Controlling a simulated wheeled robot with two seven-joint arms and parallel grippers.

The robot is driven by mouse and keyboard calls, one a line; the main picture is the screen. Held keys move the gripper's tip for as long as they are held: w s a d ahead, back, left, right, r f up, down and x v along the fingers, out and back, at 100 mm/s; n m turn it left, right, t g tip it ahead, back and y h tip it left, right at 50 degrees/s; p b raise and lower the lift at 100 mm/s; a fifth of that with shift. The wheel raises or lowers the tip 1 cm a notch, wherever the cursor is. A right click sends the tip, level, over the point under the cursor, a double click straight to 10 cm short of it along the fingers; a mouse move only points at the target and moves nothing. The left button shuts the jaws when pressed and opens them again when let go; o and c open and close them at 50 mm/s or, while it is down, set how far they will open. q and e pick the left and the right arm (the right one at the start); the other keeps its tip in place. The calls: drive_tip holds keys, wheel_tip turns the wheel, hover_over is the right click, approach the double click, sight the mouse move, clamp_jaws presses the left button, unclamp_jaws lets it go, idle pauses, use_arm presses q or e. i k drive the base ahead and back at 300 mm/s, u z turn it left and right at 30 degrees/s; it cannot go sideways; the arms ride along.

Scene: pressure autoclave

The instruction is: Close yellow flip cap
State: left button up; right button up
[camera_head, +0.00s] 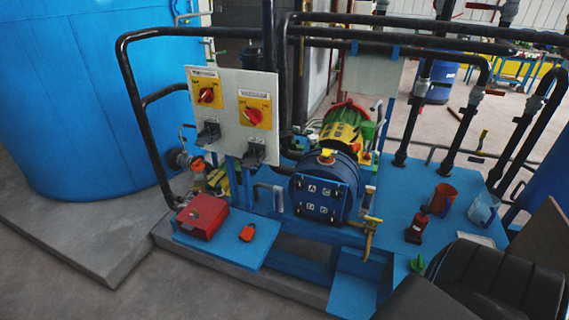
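A small yellow cap (326,155) sits on top of the dark blue cylindrical vessel (347,178) in the middle of the camera_head view. A reddish-orange spot shows at the cap. It is too small to tell whether its flap is up or down. The vessel's round front faces me and carries several light letter marks. Neither of my grippers can be made out in the view, and nothing is seen touching the cap.
A grey panel (229,127) with red knobs on yellow plates stands left of the vessel. A red box (202,216) lies in front. Black pipes (136,95) frame the area. Red containers (443,199) and a pale mug (484,208) stand on the blue deck at right. A black ribbed shape fills the lower right.

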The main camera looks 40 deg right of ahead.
sight(326, 152)
drive_tip(key=u, duration=0.65)
drive_tip(key=k, duration=0.85)
drive_tip(key=u, duration=0.6)
drive_tip(key=i, duration=1.2)
drive_tip(key=z, duration=0.9)
drive_tip(key=i, duration=1)
drive_tip(key=z, duration=1.5)
drive_tip(key=i, duration=0.35)
drive_tip(key=z, duration=0.2)
